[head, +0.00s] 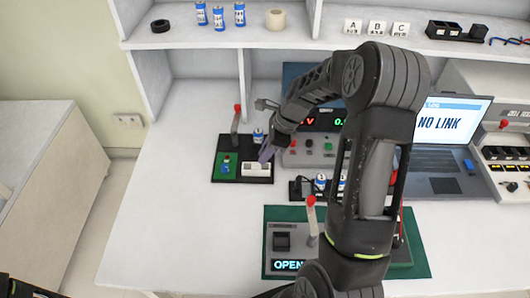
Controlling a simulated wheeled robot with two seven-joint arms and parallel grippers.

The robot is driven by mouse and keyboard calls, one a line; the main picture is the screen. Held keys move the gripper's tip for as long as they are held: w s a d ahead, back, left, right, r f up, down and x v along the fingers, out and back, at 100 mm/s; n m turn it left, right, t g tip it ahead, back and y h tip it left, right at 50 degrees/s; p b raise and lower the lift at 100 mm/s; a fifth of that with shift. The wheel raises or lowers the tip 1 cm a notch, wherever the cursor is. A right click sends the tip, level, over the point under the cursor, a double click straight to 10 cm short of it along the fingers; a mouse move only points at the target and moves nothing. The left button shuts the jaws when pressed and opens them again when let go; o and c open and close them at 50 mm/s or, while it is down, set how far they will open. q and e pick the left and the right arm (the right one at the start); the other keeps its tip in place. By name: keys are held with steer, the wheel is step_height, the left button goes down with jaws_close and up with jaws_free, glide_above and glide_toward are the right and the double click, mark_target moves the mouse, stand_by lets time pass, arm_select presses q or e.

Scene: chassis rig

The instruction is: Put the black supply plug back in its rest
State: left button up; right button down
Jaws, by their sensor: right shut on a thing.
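My right gripper (266,153) reaches down from the right over the black tray (228,179) on the table. Its greyish-purple fingers are shut, with the tips just above or at the white block (256,169) on that tray. What they hold is too small and covered to make out. I cannot pick out the black supply plug or its rest with certainty.
A green-based panel reading OPEN (287,265) lies in front, partly behind my right arm. A laptop (446,130) shows NO LINK. The table's left part is clear.

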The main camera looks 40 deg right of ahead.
steer(key=shift+p, duration=0.5)
stand_by(1.3)
steer(key=shift+f+b, duration=1.1)
steer(key=shift+f, duration=0.55)
steer(key=c, duration=1.3)
jaws_free()
steer(key=shift+r, duration=0.1)
steer(key=v, duration=0.7)
steer(key=shift+r, duration=0.35)
steer(key=shift+d, duration=0.15)
